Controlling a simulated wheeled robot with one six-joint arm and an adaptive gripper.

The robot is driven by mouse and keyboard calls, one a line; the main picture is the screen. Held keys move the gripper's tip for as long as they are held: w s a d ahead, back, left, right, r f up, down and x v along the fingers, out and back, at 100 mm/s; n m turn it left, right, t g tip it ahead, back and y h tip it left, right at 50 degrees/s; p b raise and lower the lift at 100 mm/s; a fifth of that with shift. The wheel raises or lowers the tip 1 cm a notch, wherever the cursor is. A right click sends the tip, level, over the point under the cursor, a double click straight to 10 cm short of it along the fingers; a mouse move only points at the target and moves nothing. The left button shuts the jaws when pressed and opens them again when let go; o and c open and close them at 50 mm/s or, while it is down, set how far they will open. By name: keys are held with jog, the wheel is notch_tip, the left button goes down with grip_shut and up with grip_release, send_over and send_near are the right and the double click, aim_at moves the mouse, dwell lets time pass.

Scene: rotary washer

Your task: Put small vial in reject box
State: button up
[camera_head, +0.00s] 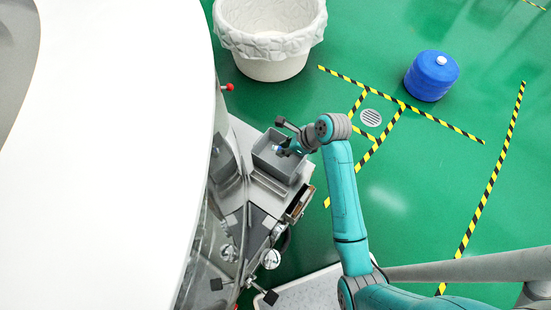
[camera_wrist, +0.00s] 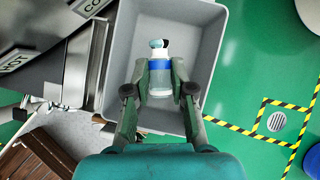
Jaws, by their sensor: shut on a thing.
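The small vial (camera_wrist: 160,88) has a clear body, a blue band and a light cap. My gripper (camera_wrist: 160,80) is shut on its sides, with one finger on each side. In the wrist view the vial shows over the inside of the grey reject box (camera_wrist: 207,50). In the head view the box (camera_head: 262,161) stands on the machine's side platform, and my gripper (camera_head: 284,150) is over it with the vial (camera_head: 278,149) showing as a small blue and white spot. I cannot tell whether the vial touches the box floor.
The large white machine (camera_head: 110,150) fills the left of the head view. A lined white bin (camera_head: 268,65) and a blue drum (camera_head: 432,76) stand on the green floor. A brown slatted crate (camera_wrist: 32,155) shows at lower left in the wrist view. Metal parts border the box.

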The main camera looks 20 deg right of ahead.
send_near(279, 162)
jog(key=shift+w+a+r+x, duration=0.1)
jog(key=shift+x, duration=0.8)
jog(key=shift+w+a+r+x, duration=0.1)
jog(key=shift+x, duration=0.85)
jog(key=shift+w+a+r+x, duration=0.1)
jog(key=shift+w+x, duration=0.05)
jog(key=shift+x, duration=0.75)
jog(key=shift+f, duration=0.1)
jog(key=shift+f, duration=0.3)
jog(key=shift+s+f, duration=0.1)
jog(key=shift+f, duration=0.2)
